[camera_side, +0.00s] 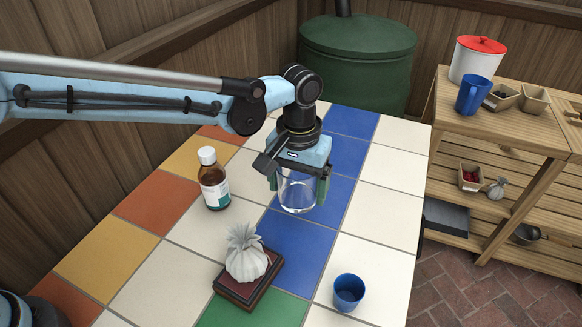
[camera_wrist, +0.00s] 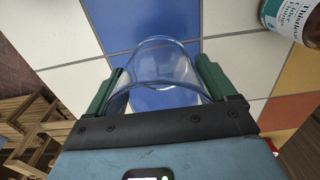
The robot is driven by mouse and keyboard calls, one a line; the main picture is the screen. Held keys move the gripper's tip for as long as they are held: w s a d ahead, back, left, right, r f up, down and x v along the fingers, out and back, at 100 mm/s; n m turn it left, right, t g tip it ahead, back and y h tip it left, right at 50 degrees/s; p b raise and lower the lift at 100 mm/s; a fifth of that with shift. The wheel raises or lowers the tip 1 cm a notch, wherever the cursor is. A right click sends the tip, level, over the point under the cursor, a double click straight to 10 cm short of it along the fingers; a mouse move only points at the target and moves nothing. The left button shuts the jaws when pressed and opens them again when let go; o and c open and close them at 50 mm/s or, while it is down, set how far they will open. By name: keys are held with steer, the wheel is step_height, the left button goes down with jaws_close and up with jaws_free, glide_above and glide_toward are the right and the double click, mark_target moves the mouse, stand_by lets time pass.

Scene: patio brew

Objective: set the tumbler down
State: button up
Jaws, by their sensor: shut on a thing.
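A clear glass tumbler (camera_side: 297,194) is held upright between the green fingers of my gripper (camera_side: 298,184), over the blue and white tiles of the table. My gripper is shut on it. In the wrist view the tumbler (camera_wrist: 163,62) sits between both fingers of my gripper (camera_wrist: 160,90), with blue tile showing through the glass. I cannot tell for certain whether its base touches the tiles. The tiled tabletop (camera_side: 385,213) has white, blue, orange, yellow and green squares.
A brown bottle (camera_side: 212,182) with a white cap stands left of the tumbler. A tied cloth pouch (camera_side: 246,258) sits on a dark red block (camera_side: 240,292) in front. A blue cup (camera_side: 348,292) stands at the front right. White tiles to the right are clear.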

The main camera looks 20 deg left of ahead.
mark_target(297, 199)
steer(key=shift+w+a+f, duration=0.15)
steer(key=shift+w+f, duration=0.2)
steer(key=shift+f, duration=1.85)
steer(key=shift+f, duration=0.15)
